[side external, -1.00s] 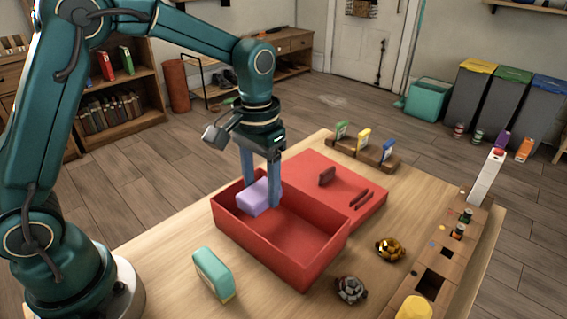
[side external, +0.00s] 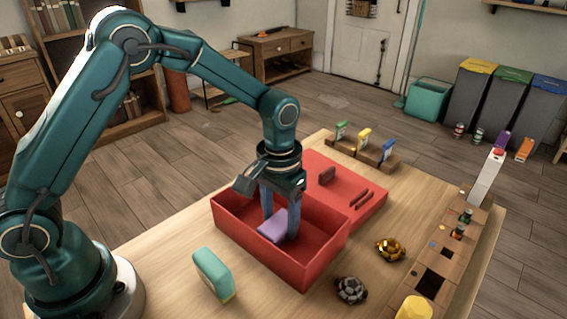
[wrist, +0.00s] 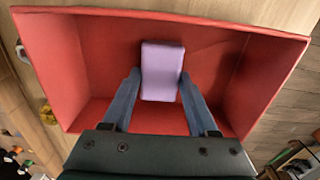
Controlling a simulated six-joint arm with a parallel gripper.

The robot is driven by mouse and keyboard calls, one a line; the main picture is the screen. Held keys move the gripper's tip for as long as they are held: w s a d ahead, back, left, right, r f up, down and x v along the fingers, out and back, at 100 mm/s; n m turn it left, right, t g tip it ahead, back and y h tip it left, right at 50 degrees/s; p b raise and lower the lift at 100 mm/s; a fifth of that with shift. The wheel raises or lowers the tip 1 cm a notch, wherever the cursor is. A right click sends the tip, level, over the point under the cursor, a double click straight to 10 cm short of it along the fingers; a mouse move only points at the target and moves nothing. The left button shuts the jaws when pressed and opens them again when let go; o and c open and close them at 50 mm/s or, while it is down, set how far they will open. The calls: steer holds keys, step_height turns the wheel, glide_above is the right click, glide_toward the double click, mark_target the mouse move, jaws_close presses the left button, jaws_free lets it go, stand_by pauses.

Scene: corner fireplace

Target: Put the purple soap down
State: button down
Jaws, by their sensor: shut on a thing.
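The purple soap (side external: 272,226) is a pale purple block inside the open red box (side external: 318,267). My gripper (side external: 280,225) points down into the box and is shut on the soap, one blue finger on each side. In the wrist view the soap (wrist: 162,70) sits between the fingertips of my gripper (wrist: 160,82), over the box floor, with the red walls (wrist: 270,85) around it. The soap looks low in the box; I cannot tell whether it touches the floor.
A red lid (side external: 347,185) lies behind the box. A teal-and-cream block (side external: 213,274) stands at the front left. A grey turtle-like figure (side external: 351,290) and a gold one (side external: 390,249) are right of the box. A wooden rack (side external: 362,147) stands at the back.

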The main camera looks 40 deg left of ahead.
mark_target(281, 221)
steer(key=shift+c, duration=0.9)
jaws_free()
step_height(281, 221, up, 11)
steer(key=s+a+r+t, duration=0.3)
steer(key=s+r, duration=0.3)
steer(key=s, duration=0.1)
steer(key=s+a+f+t, duration=0.2)
steer(key=s, duration=0.6)
steer(key=shift+a+f+m+t, duration=0.15)
steer(key=shift+f+m+t, duration=0.15)
steer(key=shift+f, duration=0.05)
steer(key=shift+s, duration=0.1)
